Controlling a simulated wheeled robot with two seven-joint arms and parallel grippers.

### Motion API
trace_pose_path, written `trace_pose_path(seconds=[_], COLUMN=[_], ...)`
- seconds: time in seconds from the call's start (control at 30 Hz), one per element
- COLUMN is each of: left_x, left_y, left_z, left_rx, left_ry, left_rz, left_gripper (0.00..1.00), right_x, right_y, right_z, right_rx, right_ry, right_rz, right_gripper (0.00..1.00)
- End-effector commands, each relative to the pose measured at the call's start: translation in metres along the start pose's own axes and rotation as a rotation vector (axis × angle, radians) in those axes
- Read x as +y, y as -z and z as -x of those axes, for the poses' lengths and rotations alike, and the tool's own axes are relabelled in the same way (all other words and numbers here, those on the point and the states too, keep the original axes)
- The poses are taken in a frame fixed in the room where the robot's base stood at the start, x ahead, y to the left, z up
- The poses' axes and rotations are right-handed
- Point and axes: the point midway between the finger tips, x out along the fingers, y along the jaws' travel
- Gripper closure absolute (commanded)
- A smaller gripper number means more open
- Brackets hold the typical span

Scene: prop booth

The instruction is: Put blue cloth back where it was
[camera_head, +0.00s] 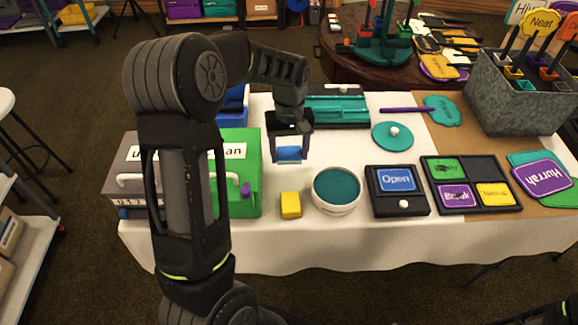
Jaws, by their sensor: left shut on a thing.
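My left gripper (289,160) is above the white-covered table, pointing down. It is shut on a small blue piece, which looks like the blue cloth (289,153). The cloth shows between the fingers and seems to be just above the table, but I cannot tell whether it touches the surface.
A green case (240,185), a yellow block (290,205) and a teal-topped round tub (336,190) stand in front. A teal tray (335,110) lies behind. A framed "Open" sign (396,180) and a teal lid (392,136) are to the right.

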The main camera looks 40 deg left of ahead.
Motion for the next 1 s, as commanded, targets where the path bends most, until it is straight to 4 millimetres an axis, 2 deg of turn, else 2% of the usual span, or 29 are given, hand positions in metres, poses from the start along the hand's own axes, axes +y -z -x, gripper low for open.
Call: trace_pose_path(seconds=[0.13, 0.47, 0.77, 1.0], left_x=[0.000, 0.000, 0.000, 0.000], left_y=[0.001, 0.001, 0.001, 0.002], left_z=[-0.018, -0.021, -0.055, -0.057], left_rx=[-0.001, 0.001, -0.001, 0.001], left_ry=[0.001, 0.000, 0.000, -0.001], left_rz=[0.000, 0.000, 0.000, 0.000], left_gripper=[1.00, 1.00, 1.00, 1.00], right_x=[-0.001, -0.001, -0.002, -0.001], right_y=[0.000, 0.000, 0.000, 0.000], right_z=[0.001, 0.001, 0.004, 0.003], right_rx=[0.000, 0.000, 0.000, 0.000], right_ry=[0.000, 0.000, 0.000, 0.000], right_rz=[0.000, 0.000, 0.000, 0.000], right_gripper=[0.64, 0.64, 0.64, 0.64])
